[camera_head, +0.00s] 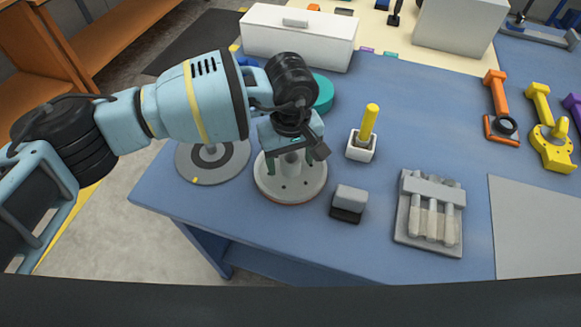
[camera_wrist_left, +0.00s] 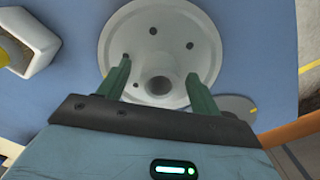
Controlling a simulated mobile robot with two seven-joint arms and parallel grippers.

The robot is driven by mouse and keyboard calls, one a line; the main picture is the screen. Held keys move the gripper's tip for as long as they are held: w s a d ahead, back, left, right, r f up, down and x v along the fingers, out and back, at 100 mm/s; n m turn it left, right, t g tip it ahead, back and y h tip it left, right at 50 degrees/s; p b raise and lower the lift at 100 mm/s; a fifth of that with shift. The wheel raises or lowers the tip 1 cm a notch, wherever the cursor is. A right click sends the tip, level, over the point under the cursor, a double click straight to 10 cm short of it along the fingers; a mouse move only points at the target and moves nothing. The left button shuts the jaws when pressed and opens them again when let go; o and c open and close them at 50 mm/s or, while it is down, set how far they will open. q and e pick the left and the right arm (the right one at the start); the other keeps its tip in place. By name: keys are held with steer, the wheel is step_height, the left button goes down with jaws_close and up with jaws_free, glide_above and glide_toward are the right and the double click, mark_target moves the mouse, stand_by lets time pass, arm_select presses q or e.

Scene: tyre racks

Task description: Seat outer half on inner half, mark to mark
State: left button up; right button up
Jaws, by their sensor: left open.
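A pale round wheel half (camera_head: 290,188) with a raised hollow hub and several small holes lies flat on the blue table, below my left gripper (camera_head: 295,163). The gripper is open, pointing down. In the left wrist view its fingers (camera_wrist_left: 157,68) stand on either side of the hub of the pale half (camera_wrist_left: 165,28); contact cannot be told. A darker grey round half (camera_head: 236,165) with a ring at its centre and a yellow mark on its rim lies to the left, apart from the pale one. It also shows partly in the left wrist view (camera_wrist_left: 237,103). No mark shows clearly on the pale half.
A yellow stick (camera_head: 369,122) stands in a white holder (camera_head: 360,152). A grey-and-black block (camera_head: 348,203) and a grey tray (camera_head: 405,232) with rods are to the right. A teal round thing (camera_head: 323,92) and white box (camera_head: 300,38) are behind. The table's front edge is near.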

arm_select(q)
steer(key=shift+c, duration=1.3)
steer(key=c, duration=1.1)
steer(key=shift+o, duration=0.2)
arm_select(e)
steer(key=shift+s+f, duration=0.15)
steer(key=shift+s, duration=0.15)
arm_select(q)
steer(key=shift+r, duration=0.1)
arm_select(e)
steer(key=shift+w, duration=0.1)
